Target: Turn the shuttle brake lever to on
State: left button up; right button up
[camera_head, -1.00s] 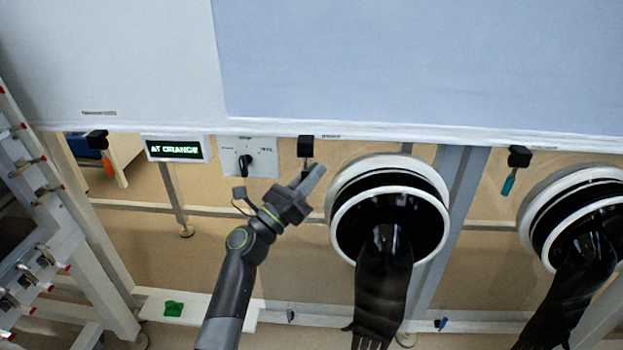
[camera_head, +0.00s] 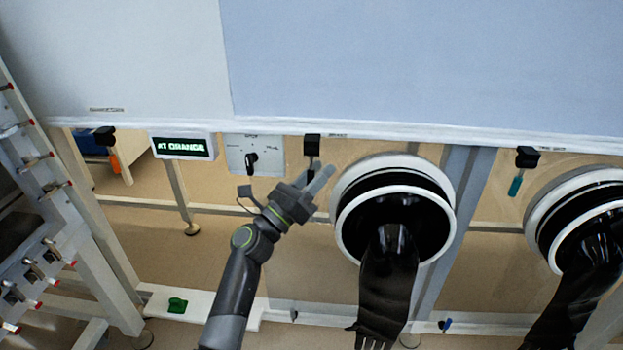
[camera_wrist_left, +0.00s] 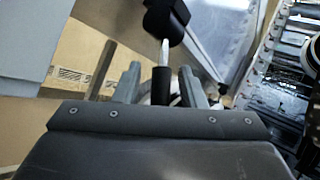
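A black lever block (camera_head: 312,143) hangs under the front edge of the big box, with a dark handle pointing down; its label is too small to read, so I cannot confirm it is the brake lever. In the left wrist view, the lever's black grip (camera_wrist_left: 161,86) hangs on a bright metal shaft. My left gripper (camera_head: 311,180) is at the lower end of this lever. In the left wrist view, its two fingers (camera_wrist_left: 158,88) stand on either side of the grip, with gaps showing, so it is open. My right gripper is out of view.
A round glove port (camera_head: 345,215) with a hanging black glove is close on the right. Other levers have orange (camera_head: 114,161) and teal (camera_head: 515,186) handles.

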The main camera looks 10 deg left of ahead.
pick_arm(q)
jog(key=v, duration=1.7)
jog(key=shift+s+b, duration=0.2)
jog(key=shift+b, duration=0.25)
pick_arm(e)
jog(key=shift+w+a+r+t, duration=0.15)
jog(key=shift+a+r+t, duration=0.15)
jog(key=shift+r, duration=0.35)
pick_arm(q)
jog(key=shift+f, duration=0.15)
jog(key=shift+c, duration=0.5)
